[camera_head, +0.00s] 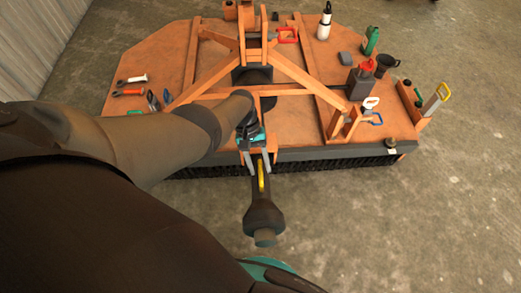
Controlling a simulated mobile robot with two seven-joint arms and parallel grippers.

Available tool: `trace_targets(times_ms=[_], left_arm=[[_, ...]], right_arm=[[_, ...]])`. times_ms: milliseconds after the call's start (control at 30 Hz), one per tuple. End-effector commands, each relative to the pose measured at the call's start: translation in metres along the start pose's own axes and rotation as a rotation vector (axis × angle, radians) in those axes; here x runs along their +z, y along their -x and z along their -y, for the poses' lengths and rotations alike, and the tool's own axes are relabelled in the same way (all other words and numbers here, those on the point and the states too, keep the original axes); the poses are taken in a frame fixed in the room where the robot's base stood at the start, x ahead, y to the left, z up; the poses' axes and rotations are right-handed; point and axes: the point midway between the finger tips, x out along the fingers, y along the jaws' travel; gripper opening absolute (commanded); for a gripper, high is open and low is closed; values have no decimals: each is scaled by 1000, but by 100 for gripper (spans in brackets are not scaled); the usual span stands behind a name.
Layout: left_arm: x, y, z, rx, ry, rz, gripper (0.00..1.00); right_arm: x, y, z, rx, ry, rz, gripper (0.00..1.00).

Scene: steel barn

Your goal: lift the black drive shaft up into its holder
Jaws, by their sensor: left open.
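The black drive shaft (264,212) hangs down past the front edge of the orange mower deck (185,143), with its thick end low over the concrete floor. A yellow strip (261,176) shows along its upper part. My left gripper (258,167) is open over the upper part of the shaft, with one finger to each side of the yellow strip. I cannot tell whether the fingers touch the shaft. My left forearm and wrist hide part of the deck behind. I cannot make out for certain which part is the holder. My right gripper is not in view.
Orange frame bars (297,72) rise from the deck behind my gripper. Tools (132,80) lie at the deck's left. A white bottle (324,22), a green bottle (371,40) and a grey jug (361,84) stand at the right. The floor (430,225) at the front right is clear.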

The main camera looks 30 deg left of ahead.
Motion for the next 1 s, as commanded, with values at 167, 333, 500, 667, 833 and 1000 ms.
trace_targets(times_ms=[167,333,500,667,833,1000], left_arm=[[1,40,-2,2,0,-4,47],[1,79,-2,2,0,-4,47],[1,114,-2,3,-1,-4,47],[0,133,-2,3,-1,-2,47],[0,141,-1,3,-1,-3,47],[0,141,-1,3,-1,-2,47]], right_arm=[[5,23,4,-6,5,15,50],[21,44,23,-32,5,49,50],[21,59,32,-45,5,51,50],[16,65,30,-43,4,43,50],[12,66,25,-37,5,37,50],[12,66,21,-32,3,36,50]])
